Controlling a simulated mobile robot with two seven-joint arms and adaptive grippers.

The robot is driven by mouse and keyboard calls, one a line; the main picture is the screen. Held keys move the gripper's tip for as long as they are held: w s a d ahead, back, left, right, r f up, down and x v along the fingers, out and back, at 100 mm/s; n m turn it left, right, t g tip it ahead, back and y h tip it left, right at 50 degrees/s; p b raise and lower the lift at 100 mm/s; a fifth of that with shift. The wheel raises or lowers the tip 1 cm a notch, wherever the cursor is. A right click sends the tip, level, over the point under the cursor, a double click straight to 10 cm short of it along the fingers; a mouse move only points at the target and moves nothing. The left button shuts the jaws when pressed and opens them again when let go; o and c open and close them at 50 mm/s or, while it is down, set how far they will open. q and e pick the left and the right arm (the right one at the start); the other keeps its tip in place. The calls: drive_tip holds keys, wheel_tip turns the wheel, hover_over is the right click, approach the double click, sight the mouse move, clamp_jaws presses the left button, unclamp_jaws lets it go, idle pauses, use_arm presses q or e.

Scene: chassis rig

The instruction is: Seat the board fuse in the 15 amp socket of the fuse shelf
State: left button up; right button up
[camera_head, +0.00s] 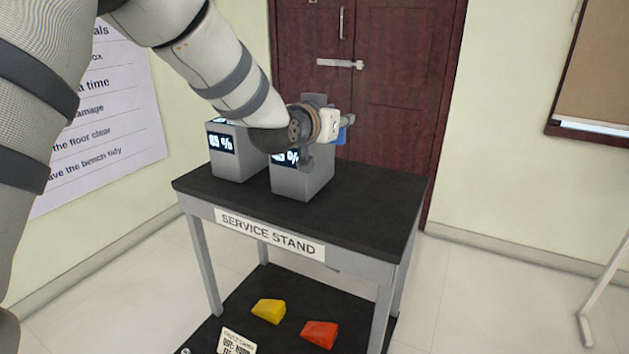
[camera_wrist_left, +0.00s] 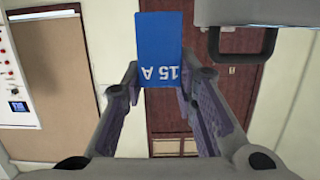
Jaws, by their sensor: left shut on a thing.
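The board fuse is a blue block marked "15 A" in the left wrist view (camera_wrist_left: 160,48), where the lettering appears upside down. My left gripper (camera_wrist_left: 160,88) is shut on its near end, with one finger on each side. In the head view a small patch of the blue fuse (camera_head: 342,135) shows beside my left gripper (camera_head: 346,122), above the back of the service stand. My wrist hides most of the fuse there. I cannot make out the fuse shelf or its 15 amp socket in either view. My right gripper is not in view.
The service stand (camera_head: 390,205) carries two grey units with percent displays, the left one (camera_head: 232,165) and the right one (camera_head: 300,183). Its right top is clear. Yellow (camera_head: 268,311) and red (camera_head: 319,334) blocks lie on its lower shelf. A grey body with a black handle (camera_wrist_left: 243,55) shows upper right.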

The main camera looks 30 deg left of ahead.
use_arm(q)
wheel_tip(320, 180, down, 14)
drive_tip(key=shift+w+f+b, duration=0.1)
drive_tip(key=shift+f+b, duration=0.05)
drive_tip(key=shift+b, duration=0.65)
drive_tip(key=shift+r, duration=0.2)
drive_tip(key=o, duration=0.9)
drive_tip(key=shift+f, duration=0.15)
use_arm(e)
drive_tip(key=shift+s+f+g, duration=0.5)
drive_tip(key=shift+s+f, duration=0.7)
